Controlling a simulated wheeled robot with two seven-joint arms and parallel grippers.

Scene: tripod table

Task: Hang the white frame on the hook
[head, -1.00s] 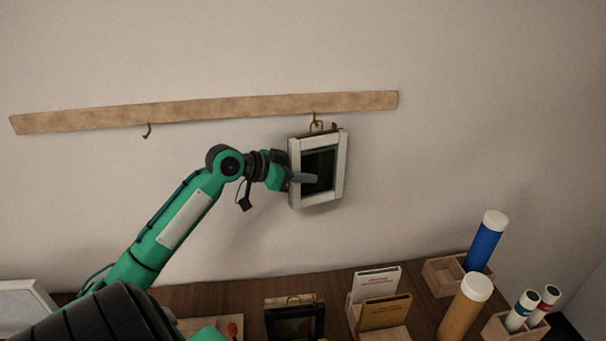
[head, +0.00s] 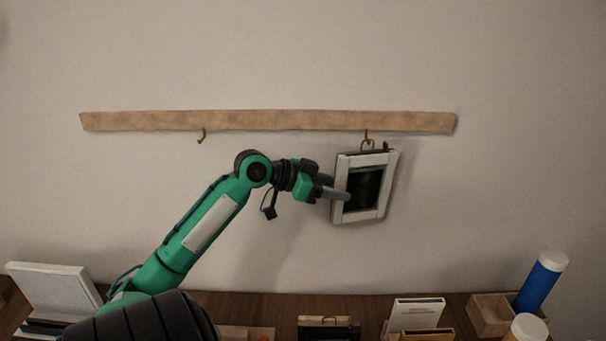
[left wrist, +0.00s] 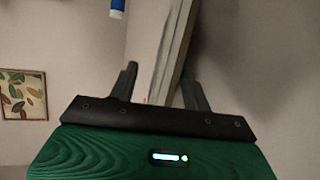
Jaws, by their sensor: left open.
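The white frame (head: 342,206), with a dark picture, is at the right hook (head: 367,137) on the wooden rail. Its brass hanger loop meets the hook, and it tilts slightly against the wall. My left gripper (head: 338,188) is open at the frame's left side, one finger in front of it and one partly hidden behind its edge. In the left wrist view, the frame (left wrist: 172,55) shows edge-on between the spread fingers, close to the right one. My right gripper is not in view.
The wooden rail (head: 270,121) has an empty left hook (head: 202,136). Below, the table (head: 270,308) holds a dark frame (head: 328,328), a card holder (head: 417,313), a blue tube (head: 541,282) and a white panel (head: 55,287).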

